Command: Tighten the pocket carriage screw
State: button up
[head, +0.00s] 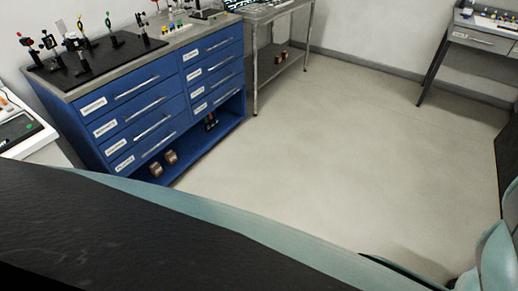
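I cannot make out the pocket carriage screw in the head view. Several small optical mounts on posts stand on a black breadboard (100,56) on top of the blue drawer cabinet (150,110) at the upper left. They are too small to tell whether one of them bears the screw. My gripper is not in view. Pale teal and black parts of my own body fill the bottom and the lower right corner.
A metal side table (283,11) stands right of the cabinet. A grey desk (482,38) is at the upper right. A white device (20,128) shows at the left edge. Brown objects (163,163) sit on the cabinet's bottom shelf. The middle floor (320,140) is clear.

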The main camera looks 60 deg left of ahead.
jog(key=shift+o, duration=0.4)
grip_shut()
